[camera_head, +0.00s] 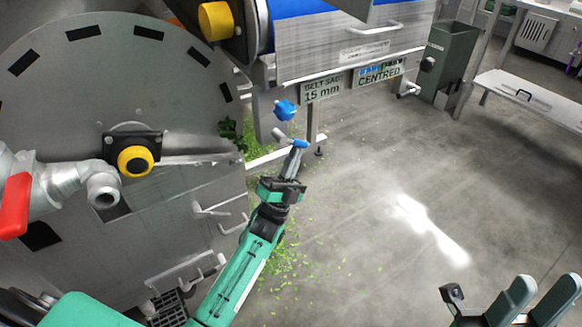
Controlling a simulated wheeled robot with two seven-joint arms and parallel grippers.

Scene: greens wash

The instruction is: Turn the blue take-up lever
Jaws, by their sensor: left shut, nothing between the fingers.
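A short metal lever with a blue end (299,143) sits under the belt housing, beside a metal post. A blue star-shaped knob (285,110) is just above it. My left gripper (293,157) reaches up from the bottom left on its green arm. Its fingers are shut with nothing between them, and the tips are at or just below the blue lever end. I cannot tell whether they touch it. My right gripper (538,300) is at the bottom right corner, partly cut off. Its two fingers stand apart, far from the lever.
A large steel drum (60,110) with a yellow knob (135,160) fills the left. A pipe valve with a red handle (14,205) is in front. Signs (322,90) hang below the housing. Green scraps lie on the floor (380,200), which is open to the right. A bench (530,98) stands back right.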

